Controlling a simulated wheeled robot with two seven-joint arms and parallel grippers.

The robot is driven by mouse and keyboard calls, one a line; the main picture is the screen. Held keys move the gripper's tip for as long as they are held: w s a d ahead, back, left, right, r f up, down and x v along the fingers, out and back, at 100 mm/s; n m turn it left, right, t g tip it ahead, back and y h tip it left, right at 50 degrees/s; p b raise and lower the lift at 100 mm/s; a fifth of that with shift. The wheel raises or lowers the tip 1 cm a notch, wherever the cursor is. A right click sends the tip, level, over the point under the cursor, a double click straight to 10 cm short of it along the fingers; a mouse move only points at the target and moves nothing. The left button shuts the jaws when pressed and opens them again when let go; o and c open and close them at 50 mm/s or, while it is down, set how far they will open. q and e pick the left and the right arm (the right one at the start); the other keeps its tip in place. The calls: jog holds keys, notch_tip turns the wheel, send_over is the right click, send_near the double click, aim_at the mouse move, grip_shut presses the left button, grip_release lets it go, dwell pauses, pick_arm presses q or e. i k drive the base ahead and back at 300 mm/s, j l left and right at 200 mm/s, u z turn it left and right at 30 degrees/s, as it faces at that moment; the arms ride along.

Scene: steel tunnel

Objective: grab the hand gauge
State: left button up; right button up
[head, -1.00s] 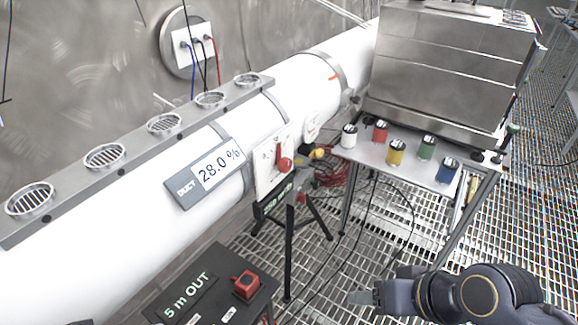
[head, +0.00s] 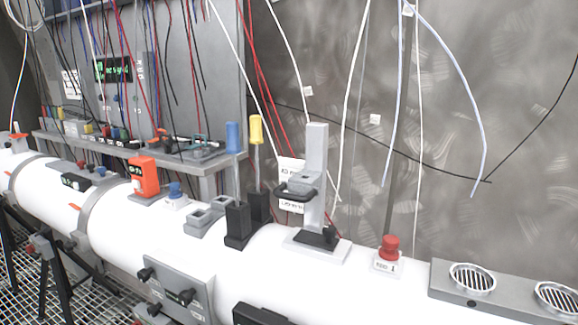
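An orange, box-shaped device (head: 143,175) with a small dark screen stands upright in a grey base on the white pipe, left of centre. It may be the hand gauge, but I read no label that says so. Neither of my grippers is in view. No hand touches the orange device.
The white pipe (head: 380,290) runs across the view. Right of the device stand a blue knob (head: 175,189), blue-handled (head: 233,140) and yellow-handled (head: 256,130) tools in black holders, a grey upright post (head: 316,165) and a red button (head: 389,248). Wires hang behind.

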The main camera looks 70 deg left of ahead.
aim_at(143, 169)
jog(key=k+l, duration=0.1)
jog(key=k+l+u, duration=0.1)
jog(key=u, duration=0.25)
jog(key=k+u, duration=0.4)
jog(key=u, duration=2.25)
jog(key=i+j, duration=0.1)
jog(key=j, duration=0.25)
